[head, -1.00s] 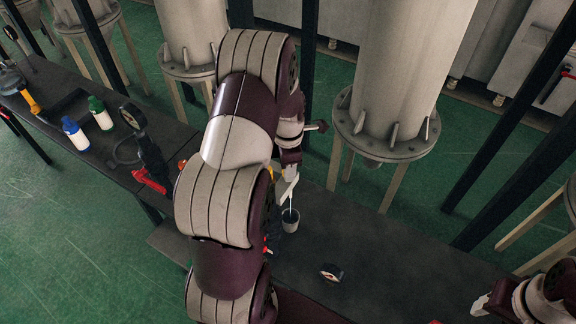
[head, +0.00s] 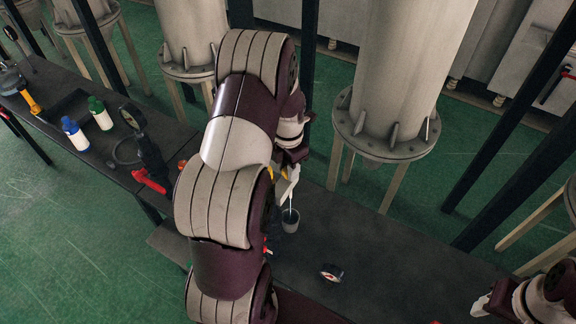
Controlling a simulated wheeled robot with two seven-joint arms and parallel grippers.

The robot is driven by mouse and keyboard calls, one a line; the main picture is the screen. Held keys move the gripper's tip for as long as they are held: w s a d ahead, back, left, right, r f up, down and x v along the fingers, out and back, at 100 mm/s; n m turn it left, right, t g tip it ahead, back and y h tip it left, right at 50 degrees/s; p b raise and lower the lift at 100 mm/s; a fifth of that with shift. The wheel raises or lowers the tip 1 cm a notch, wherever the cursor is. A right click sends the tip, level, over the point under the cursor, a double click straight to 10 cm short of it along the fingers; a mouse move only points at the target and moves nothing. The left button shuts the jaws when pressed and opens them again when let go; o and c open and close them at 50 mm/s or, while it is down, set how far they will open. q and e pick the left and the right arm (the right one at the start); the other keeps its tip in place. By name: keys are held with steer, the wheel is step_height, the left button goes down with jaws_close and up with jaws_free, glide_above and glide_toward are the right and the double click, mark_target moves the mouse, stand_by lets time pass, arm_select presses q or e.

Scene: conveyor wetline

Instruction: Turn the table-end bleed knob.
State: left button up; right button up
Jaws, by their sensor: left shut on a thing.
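My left gripper (head: 287,190) is at the back edge of the dark table, low beside my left arm, which covers much of the middle of the head view. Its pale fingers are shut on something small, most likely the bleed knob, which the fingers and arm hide. A bit of yellow (head: 271,172) shows just beside the fingers. A small grey cup (head: 290,221) with a thin white stick in it stands just below the fingers. My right gripper (head: 482,305) is at the lower right, partly seen, apart from everything; its jaw gap is unclear.
A tape roll (head: 332,272) lies on the near table (head: 390,262). On the left table are a blue-capped bottle (head: 76,134), a green-capped bottle (head: 100,114) and a black fitting with a red handle (head: 152,181). A large flanged tank (head: 395,75) stands behind the table.

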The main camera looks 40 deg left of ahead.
arm_select(q)
steer(key=shift+w+a+r, duration=0.1)
steer(key=shift+w+r, duration=0.05)
steer(key=shift+w, duration=0.05)
steer(key=o, duration=1)
steer(key=shift+o, duration=0.2)
steer(key=shift+s, duration=0.15)
step_height(320, 180, up, 13)
steer(key=b, duration=0.1)
steer(key=shift+f+b, duration=0.2)
steer(key=shift+b, duration=0.1)
